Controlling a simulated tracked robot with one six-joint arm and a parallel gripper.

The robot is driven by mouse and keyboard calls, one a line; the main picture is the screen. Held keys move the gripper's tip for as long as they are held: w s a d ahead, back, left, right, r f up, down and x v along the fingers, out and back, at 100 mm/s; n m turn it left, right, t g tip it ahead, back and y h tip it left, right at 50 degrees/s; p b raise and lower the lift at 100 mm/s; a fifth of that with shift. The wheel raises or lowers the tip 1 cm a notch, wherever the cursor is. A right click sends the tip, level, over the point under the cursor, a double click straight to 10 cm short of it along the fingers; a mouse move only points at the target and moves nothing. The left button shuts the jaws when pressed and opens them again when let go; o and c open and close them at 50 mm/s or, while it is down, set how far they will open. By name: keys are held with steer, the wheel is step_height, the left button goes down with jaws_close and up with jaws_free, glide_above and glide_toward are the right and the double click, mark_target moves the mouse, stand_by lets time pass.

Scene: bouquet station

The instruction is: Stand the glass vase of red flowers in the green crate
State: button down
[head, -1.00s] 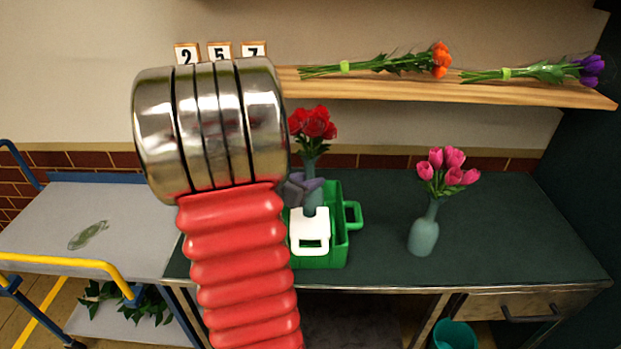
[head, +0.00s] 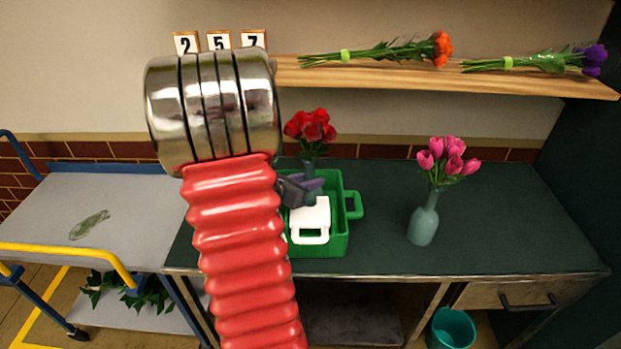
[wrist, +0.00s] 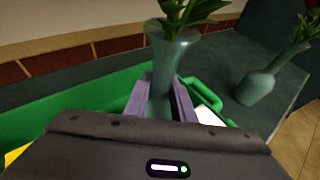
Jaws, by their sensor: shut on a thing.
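The glass vase of red flowers (head: 311,130) is upright over the green crate (head: 340,237). My gripper (head: 308,186) is shut on the vase's narrow part. In the wrist view the purple fingers (wrist: 162,98) clasp the blue-grey glass vase (wrist: 172,58) on both sides. The crate's green rim (wrist: 90,96) shows around and behind it. The vase's lower part is hidden by the gripper and the crate, so I cannot tell whether its base touches the crate floor.
A white handled item (head: 311,217) is at the crate's front. A similar vase with pink flowers (head: 424,222) stands to the right on the dark bench (head: 520,235). Orange (head: 400,50) and purple (head: 545,62) bouquets lie on the shelf above. A grey cart (head: 130,200) stands at left.

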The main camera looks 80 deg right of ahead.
steer(key=shift+s+a+f, duration=0.1)
steer(key=shift+a+f, duration=0.1)
steer(key=shift+f, duration=0.8)
stand_by(0.8)
steer(key=c, duration=1.4)
jaws_free()
steer(key=shift+c, duration=0.2)
steer(key=shift+w+a+r, duration=0.15)
steer(key=shift+w+a, duration=0.15)
steer(key=shift+a, duration=0.15)
steer(key=r+v, duration=0.1)
steer(key=v, duration=1.2)
steer(key=shift+d, duration=0.3)
